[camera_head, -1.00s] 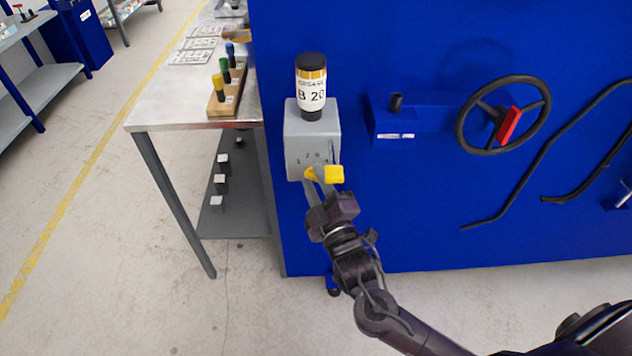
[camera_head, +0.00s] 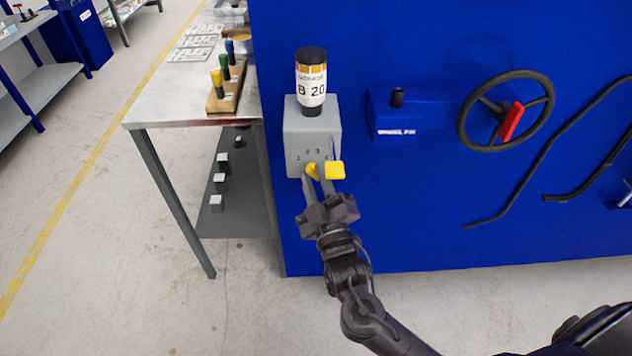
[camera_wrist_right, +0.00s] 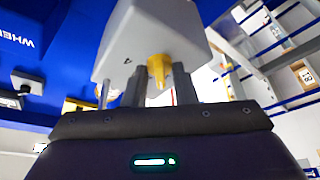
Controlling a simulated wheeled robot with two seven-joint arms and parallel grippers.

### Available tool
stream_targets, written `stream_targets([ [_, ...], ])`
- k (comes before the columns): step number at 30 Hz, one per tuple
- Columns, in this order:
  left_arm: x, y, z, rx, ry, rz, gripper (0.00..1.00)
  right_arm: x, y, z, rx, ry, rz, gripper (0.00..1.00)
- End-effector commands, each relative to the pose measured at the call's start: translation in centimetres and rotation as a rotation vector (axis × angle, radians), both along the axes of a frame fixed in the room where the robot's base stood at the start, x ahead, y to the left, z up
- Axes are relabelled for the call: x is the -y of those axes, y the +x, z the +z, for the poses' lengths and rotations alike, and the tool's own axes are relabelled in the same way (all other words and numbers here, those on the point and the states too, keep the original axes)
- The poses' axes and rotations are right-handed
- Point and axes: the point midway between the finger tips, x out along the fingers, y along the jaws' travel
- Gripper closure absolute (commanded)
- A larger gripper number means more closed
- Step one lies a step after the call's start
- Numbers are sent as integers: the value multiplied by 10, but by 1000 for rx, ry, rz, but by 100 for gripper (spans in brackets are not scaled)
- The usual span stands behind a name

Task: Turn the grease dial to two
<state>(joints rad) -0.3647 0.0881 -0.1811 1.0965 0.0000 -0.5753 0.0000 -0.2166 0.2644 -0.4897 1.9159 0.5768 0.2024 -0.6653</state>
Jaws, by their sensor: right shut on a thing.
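The grey grease box (camera_head: 296,140) is mounted on the blue machine, with a bottle labelled B 20 (camera_head: 312,82) standing on top. Printed numbers 1, 2 and 3 show on its front face; a further mark on the right is partly covered. The yellow grease dial (camera_head: 312,170) sits low on that face. My right gripper (camera_head: 317,178) reaches up from below and is shut on the dial. In the right wrist view the yellow dial (camera_wrist_right: 159,72) is between the two fingers. Which number the dial points to is hidden. My left gripper is not in view.
A yellow block (camera_head: 335,170) shows just right of the dial. A black handwheel (camera_head: 462,120) with a red grip and a bent black rail are to the right. A metal table (camera_head: 165,110) with coloured-handled tools stands left. Floor below is clear.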

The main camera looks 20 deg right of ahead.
Motion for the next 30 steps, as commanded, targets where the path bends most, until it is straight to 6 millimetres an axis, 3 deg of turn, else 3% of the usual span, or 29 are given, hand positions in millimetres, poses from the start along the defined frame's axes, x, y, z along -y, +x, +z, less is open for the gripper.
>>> stream_targets([
  [15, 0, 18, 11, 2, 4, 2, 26, -2, 1, -3, 87, 308, -1, 98],
  [21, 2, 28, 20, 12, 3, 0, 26, -2, 1, -2, 98, 349, -1, 98],
  [30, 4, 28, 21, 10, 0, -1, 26, -2, 1, -2, 102, 356, -1, 98],
])
